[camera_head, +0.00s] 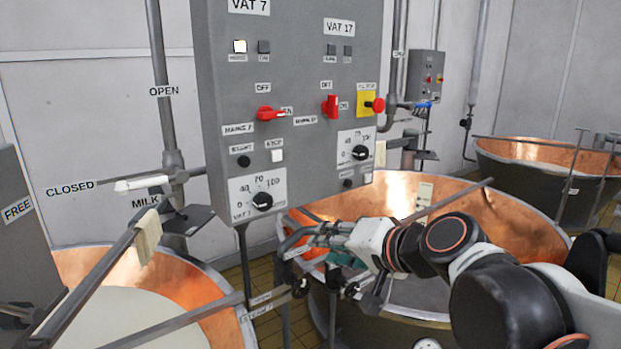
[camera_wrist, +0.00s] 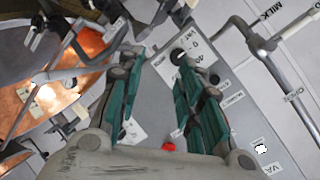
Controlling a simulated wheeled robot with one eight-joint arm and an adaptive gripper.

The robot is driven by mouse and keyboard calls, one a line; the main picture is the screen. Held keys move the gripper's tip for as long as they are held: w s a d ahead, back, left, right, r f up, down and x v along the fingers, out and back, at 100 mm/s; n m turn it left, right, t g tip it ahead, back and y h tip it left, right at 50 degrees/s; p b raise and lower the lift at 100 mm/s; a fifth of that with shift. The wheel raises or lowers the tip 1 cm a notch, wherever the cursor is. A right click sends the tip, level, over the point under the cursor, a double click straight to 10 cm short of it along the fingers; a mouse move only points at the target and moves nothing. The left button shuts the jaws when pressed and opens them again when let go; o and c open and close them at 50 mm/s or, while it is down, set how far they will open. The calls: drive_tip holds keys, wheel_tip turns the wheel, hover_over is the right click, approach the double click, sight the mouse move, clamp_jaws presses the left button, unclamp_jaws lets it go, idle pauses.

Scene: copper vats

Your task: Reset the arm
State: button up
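My arm reaches in from the right in the head view, in front of the far copper vat. My gripper (camera_head: 296,262) is below the lower right of the grey control panel (camera_head: 222,100), with its fingers pointing left. In the wrist view the two teal-padded fingers of my gripper (camera_wrist: 157,62) stand apart with a clear gap. Nothing is held between them. The panel's grey face (camera_wrist: 165,95) shows behind the gap, and a black dial (camera_wrist: 179,56) shows near the right fingertip. I cannot tell the exact distance to the panel; no contact is visible.
A copper vat (camera_head: 455,205) lies behind my arm, and another with pale liquid (camera_head: 125,318) is at the lower left. A lever with a white handle (camera_head: 141,184) and pipes stand left of the panel. Metal bars cross near the gripper. Red switches (camera_head: 268,113) project from the panel.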

drive_tip(key=s+d+f+n+g+h+b, duration=0.1)
drive_tip(key=s+d+f+h+b, duration=0.1)
drive_tip(key=s+d+f, duration=0.3)
drive_tip(key=s+d+f+n+g+h+b, duration=0.1)
drive_tip(key=s+d+f+h+b, duration=0.2)
drive_tip(key=f, duration=0.9)
drive_tip(key=s+d+f+n+g+h+b, duration=0.1)
drive_tip(key=s+d+f+n+h+b, duration=0.1)
drive_tip(key=s+d+f+b, duration=0.3)
drive_tip(key=s+d+f, duration=0.3)
drive_tip(key=shift+f+h, duration=0.2)
drive_tip(key=shift+h, duration=0.2)
